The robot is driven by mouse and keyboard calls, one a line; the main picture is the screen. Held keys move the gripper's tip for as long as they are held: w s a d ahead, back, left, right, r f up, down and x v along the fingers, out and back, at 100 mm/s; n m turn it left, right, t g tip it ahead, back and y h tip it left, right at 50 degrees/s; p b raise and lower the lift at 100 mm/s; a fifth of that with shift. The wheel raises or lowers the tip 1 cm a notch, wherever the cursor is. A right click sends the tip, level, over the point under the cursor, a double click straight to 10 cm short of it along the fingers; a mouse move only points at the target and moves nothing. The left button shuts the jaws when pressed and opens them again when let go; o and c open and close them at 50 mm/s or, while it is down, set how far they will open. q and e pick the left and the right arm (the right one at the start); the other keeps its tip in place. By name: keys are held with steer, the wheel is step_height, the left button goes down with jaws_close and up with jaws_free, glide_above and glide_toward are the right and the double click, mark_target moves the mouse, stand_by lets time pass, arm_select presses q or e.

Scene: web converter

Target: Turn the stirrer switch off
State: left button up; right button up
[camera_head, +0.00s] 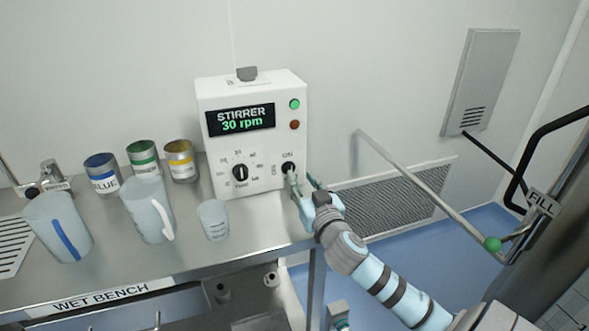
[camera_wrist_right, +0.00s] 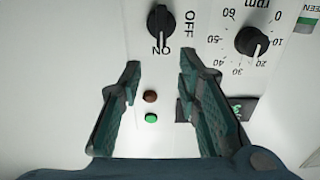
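The stirrer box (camera_head: 207,160) is white and stands at the back of the steel bench, its display (camera_head: 240,120) reading "STIRRER 30 rpm". Its black stirrer switch (camera_head: 288,168) sits at the lower right of the front, with ON above it and OFF to its left. My left gripper is not in view.
The box carries a bright green lamp (camera_head: 294,104), a dark red lamp (camera_head: 294,125) and a speed dial (camera_head: 240,173). Left of it stand blue (camera_head: 103,180), green (camera_head: 143,157) and yellow (camera_head: 181,168) cans, two jugs and a beaker (camera_head: 213,228). A rail (camera_head: 420,192) runs at the right.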

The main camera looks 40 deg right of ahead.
mark_target(291, 166)
steer(key=x, duration=0.6)
steer(key=shift+a+f, duration=0.15)
steer(key=shift+f, duration=0.05)
steer(key=shift+w+r, duration=0.1)
steer(key=shift+w, duration=0.1)
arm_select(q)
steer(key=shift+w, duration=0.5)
arm_select(e)
jaws_close()
